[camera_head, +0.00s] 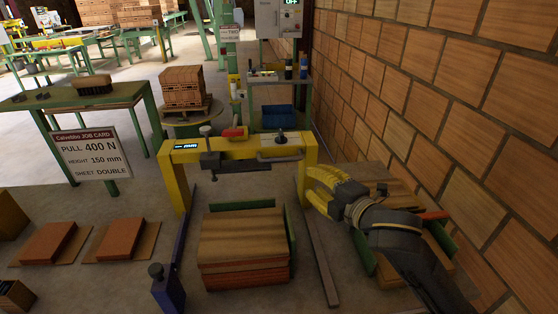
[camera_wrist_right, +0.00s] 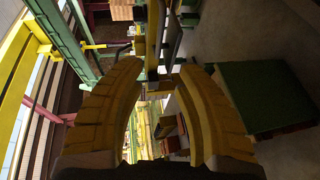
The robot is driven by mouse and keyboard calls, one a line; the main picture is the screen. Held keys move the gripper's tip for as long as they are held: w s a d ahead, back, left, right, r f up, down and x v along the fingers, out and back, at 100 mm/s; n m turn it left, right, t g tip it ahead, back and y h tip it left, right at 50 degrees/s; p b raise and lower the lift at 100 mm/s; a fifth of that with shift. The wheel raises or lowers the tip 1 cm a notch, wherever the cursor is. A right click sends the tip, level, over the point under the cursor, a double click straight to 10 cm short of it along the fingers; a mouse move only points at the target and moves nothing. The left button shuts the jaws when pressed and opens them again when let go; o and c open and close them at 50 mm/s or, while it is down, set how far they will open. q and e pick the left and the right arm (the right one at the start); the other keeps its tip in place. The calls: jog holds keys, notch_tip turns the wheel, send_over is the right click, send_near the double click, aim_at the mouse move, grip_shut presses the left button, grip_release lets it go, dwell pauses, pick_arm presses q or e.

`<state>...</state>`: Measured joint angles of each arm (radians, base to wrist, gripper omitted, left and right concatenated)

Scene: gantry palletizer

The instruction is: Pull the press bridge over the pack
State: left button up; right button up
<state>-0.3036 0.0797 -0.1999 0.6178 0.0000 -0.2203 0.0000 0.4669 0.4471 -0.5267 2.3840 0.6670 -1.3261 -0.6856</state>
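The press bridge (camera_head: 240,148), a yellow gantry with a lit display and dark press parts under its beam, stands at the far end of the pack. The pack (camera_head: 243,262) is a stack of reddish-brown layers under a wooden sheet, between low green plates (camera_head: 292,226). My right gripper (camera_head: 312,182), with yellow fingers, is beside the bridge's right post (camera_head: 309,165); whether it touches is unclear. In the right wrist view its fingers (camera_wrist_right: 166,74) are apart, with a gap between the tips and yellow and dark bars showing beyond. My left gripper is not in view.
A dark blue post (camera_head: 168,290) stands front left of the pack, and a metal rail (camera_head: 320,250) runs along its right. A job card (camera_head: 90,155) is at left. A brick wall (camera_head: 440,90) closes the right side. Tile stacks (camera_head: 48,243) lie at left.

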aim_at(282, 160)
jog(key=x, duration=1.6)
jog(key=shift+w+a+f, duration=0.1)
jog(key=shift+w+f, duration=0.05)
jog(key=shift+w, duration=0.25)
jog(key=shift+o, duration=0.4)
grip_shut()
